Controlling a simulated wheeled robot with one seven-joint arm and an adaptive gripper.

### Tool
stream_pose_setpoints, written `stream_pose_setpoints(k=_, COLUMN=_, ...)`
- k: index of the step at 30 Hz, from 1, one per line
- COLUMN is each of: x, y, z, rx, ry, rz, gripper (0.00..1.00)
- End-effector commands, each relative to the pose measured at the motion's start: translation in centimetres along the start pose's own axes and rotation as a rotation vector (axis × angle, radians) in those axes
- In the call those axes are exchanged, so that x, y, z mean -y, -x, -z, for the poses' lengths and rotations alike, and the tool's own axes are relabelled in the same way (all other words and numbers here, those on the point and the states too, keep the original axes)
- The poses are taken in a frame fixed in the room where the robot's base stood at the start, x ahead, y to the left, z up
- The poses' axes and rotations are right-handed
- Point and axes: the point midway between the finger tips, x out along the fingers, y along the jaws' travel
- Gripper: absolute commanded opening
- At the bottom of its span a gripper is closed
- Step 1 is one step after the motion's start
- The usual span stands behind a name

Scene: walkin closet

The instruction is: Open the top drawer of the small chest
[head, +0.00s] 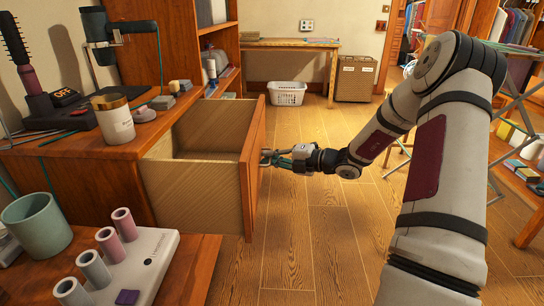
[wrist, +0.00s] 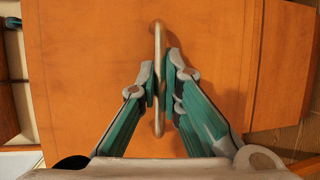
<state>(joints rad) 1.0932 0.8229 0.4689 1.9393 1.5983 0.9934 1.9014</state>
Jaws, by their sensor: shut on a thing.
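The small chest (head: 105,188) stands at the left with its top drawer (head: 190,190) pulled well out to the right. The drawer's inside looks empty where I can see into it. My gripper (head: 270,158) is at the outer face of the drawer front (head: 253,170). In the wrist view my gripper (wrist: 160,88) has its fingers on both sides of the drawer handle (wrist: 159,45), a thin metal bar, and is shut on it. The handle is mostly hidden by the fingers in the head view.
On the chest top are a jar (head: 114,118), a hair dryer on a stand (head: 100,35) and a brush (head: 22,55). A curler set (head: 125,265) and a green cup (head: 37,222) are in front. A white basket (head: 287,93) sits farther back. The wooden floor (head: 318,225) right of the drawer is clear.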

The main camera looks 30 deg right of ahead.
Motion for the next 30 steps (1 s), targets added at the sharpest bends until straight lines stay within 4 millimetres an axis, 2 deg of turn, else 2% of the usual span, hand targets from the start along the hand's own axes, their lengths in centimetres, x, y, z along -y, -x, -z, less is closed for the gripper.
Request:
stream_pose_setpoints(k=1, x=0.1, y=0.0, z=0.1, rx=-0.001, ry=0.001, rz=0.001, gripper=0.09)
stream_pose_setpoints(k=2, x=0.1, y=0.0, z=0.1, rx=-0.001, ry=0.001, rz=0.001, gripper=0.16)
stream_pose_setpoints(k=14, x=0.1, y=0.5, z=0.0, rx=0.001, ry=0.0, rz=0.001, gripper=0.17)
stream_pose_setpoints(k=17, x=0.0, y=1.6, z=-0.1, rx=0.002, ry=0.001, rz=0.001, gripper=0.17)
stream_pose_setpoints(k=30, x=0.0, y=9.9, z=0.0, rx=0.002, ry=0.0, rz=0.002, gripper=0.17)
